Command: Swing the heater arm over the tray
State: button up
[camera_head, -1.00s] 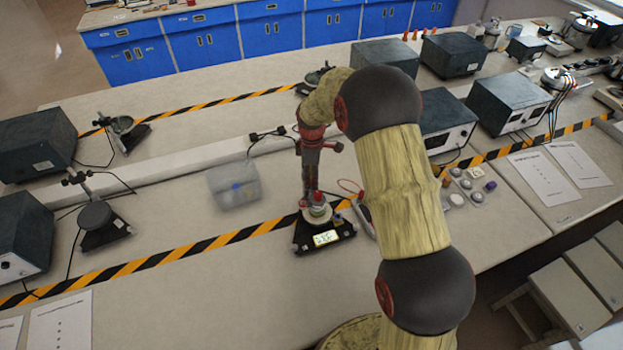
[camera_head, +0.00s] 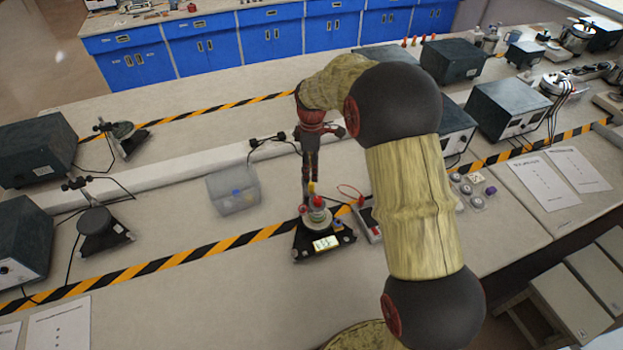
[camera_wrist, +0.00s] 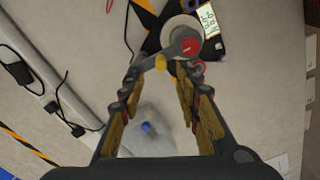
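A grey arm with a red part (camera_wrist: 188,45), apparently the heater arm, lies partly across the tray in the wrist view. A yellow knob (camera_wrist: 160,62) shows at its near end; in the head view a yellow tip and a red cap (camera_head: 316,201) stand above the tray. My gripper (camera_wrist: 167,72) has its fingers apart, with the knob seen between or just beyond the tips. Contact cannot be told.
A clear box with a blue item (camera_head: 232,191) is left of the device. A handheld meter (camera_head: 368,222) with a red lead lies close on its right. A black-yellow stripe (camera_head: 200,249) crosses the bench. Open bench lies in front.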

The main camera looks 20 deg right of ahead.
jog(key=shift+r, duration=2.1)
jog(key=s+a+r+m+t+b, duration=0.1)
jog(key=s+r+m+t+b, duration=0.1)
jog(key=s, duration=0.9)
jog(key=s+a+r+m+t+b, duration=0.1)
jog(key=s+a+r+m+b, duration=0.1)
jog(key=s+m, duration=0.4)
jog(key=s+a+r+m+t+b, duration=0.2)
jog(key=s+r+m+b, duration=0.1)
jog(key=s, duration=1.3)
jog(key=shift+s+a+r+m+t+b, duration=0.3)
jog(key=shift+s+r+m+b, duration=0.1)
jog(key=shift+r+m, duration=0.5)
